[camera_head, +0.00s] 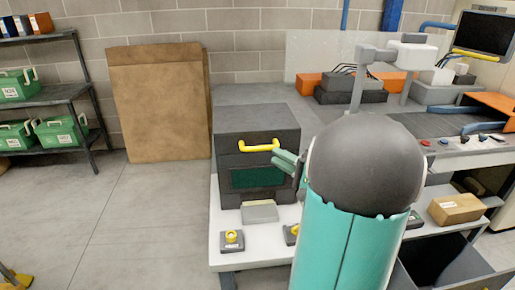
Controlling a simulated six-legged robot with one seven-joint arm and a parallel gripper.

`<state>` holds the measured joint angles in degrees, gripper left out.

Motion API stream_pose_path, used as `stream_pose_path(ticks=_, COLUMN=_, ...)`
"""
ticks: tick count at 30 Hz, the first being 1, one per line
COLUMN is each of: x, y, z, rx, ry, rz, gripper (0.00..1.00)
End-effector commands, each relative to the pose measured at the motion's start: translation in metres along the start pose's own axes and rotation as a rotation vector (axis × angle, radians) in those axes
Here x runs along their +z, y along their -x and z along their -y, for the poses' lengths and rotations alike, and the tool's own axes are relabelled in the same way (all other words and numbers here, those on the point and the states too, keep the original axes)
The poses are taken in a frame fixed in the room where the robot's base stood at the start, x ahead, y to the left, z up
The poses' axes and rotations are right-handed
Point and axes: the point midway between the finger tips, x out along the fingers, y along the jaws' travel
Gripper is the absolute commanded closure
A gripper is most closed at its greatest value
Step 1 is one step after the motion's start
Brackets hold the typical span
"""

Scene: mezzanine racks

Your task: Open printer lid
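The printer (232,183) is a dark box on a white table, with a yellow handle (258,146) on the upper part of its front. Its lid (257,118) looks shut. My gripper (279,157), with teal-green fingers, is at the printer's front right, just below and right of the handle's right end. I cannot tell whether a finger touches the handle or the front, nor how far the fingers are apart. My teal arm with its dark round joint hides the gripper's base and the area to the right of the printer.
A light-grey block (260,212) and a small box with a yellow button (231,240) sit on the table (222,262) before the printer. A brown cardboard panel (157,100) leans on the wall. Shelves with green bins (60,133) stand left; the left floor is largely clear.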

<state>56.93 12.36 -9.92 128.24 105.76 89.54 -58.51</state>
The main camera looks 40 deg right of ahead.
Motion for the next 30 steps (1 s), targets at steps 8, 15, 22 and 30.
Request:
stream_pose_path(ticks=8, x=0.003, y=-0.055, z=0.000, rx=0.000, ry=-0.001, rz=0.005, gripper=0.77)
stream_pose_path(ticks=15, x=0.004, y=-0.076, z=0.000, rx=-0.001, ry=-0.002, rz=0.005, gripper=0.77)
stream_pose_path(ticks=22, x=0.004, y=-0.077, z=0.000, rx=0.000, ry=-0.002, rz=0.004, gripper=0.77)
stream_pose_path(ticks=30, x=0.004, y=-0.076, z=0.000, rx=0.000, ry=-0.002, rz=0.004, gripper=1.00)
